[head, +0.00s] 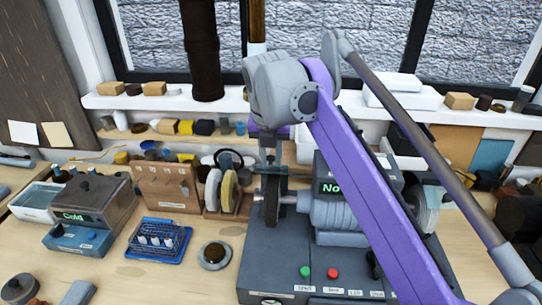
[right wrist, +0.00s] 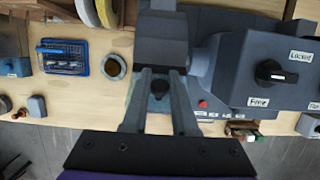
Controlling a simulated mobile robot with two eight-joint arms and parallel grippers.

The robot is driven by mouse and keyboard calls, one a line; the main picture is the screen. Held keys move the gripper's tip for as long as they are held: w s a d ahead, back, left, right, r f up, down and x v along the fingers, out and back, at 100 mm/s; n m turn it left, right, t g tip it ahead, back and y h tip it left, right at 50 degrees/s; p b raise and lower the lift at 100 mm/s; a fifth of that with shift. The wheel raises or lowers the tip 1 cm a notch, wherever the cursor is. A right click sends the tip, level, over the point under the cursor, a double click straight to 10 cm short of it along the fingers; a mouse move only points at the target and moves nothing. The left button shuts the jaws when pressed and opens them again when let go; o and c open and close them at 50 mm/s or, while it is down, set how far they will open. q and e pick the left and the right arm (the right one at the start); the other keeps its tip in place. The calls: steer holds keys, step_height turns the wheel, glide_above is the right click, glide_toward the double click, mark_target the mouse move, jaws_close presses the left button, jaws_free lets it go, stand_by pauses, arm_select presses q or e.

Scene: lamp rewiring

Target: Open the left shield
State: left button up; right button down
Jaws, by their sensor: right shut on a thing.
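The bench grinder (head: 335,210) stands on a dark base, with its left wheel under a dark guard (head: 271,200). My right gripper (head: 270,158) reaches down to the top front of this guard from above. In the right wrist view its two fingers (right wrist: 161,78) close in just before the dark guard block (right wrist: 162,45). They are shut on the edge of the left shield (right wrist: 157,104), a pale plate partly hidden between the fingers. A black knob-like part shows between them. How far the shield is tilted cannot be told. My left gripper is in neither view.
A rotary switch (right wrist: 270,72) with "Locked" and "Free" labels is on the grinder's housing. Green and red buttons (head: 333,273) sit on the base front. Spare wheels (head: 222,190), a blue wire tray (head: 157,241) and a "Cold" box (head: 88,213) stand left.

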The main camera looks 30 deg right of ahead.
mark_target(270, 165)
steer(key=c, duration=0.7)
jaws_free()
steer(key=v, duration=0.7)
steer(key=shift+r+p, duration=0.2)
steer(key=shift+p, duration=0.2)
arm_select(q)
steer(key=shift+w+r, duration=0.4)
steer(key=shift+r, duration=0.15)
